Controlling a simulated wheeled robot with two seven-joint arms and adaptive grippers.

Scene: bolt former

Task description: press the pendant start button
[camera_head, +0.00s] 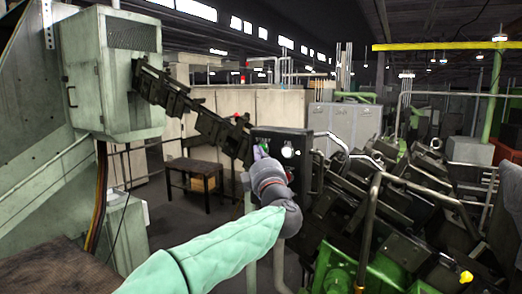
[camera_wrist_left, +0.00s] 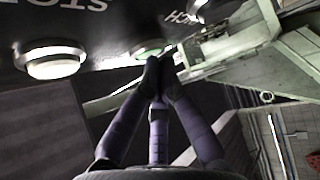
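The pendant (camera_head: 283,139) is a dark box with round buttons, in the middle of the head view. In the left wrist view its dark panel (camera_wrist_left: 115,25) runs along the top, with upside-down lettering. A green button (camera_wrist_left: 148,50) lies just beyond the fingertips and is partly hidden by them. I cannot tell whether they touch it. A pale round button (camera_wrist_left: 50,60) sits beside the word STOP, and another round button (camera_wrist_left: 213,8) is at the top right. My left gripper (camera_wrist_left: 159,66) has its fingertips together, with nothing between them. My right gripper is not in view.
A pale green machine cabinet (camera_head: 108,75) stands at the left, with a dark jointed arm (camera_head: 190,108) reaching from it towards the pendant. Dark machine parts and pipes (camera_head: 400,200) crowd the right. A small table (camera_head: 195,177) stands behind on open floor.

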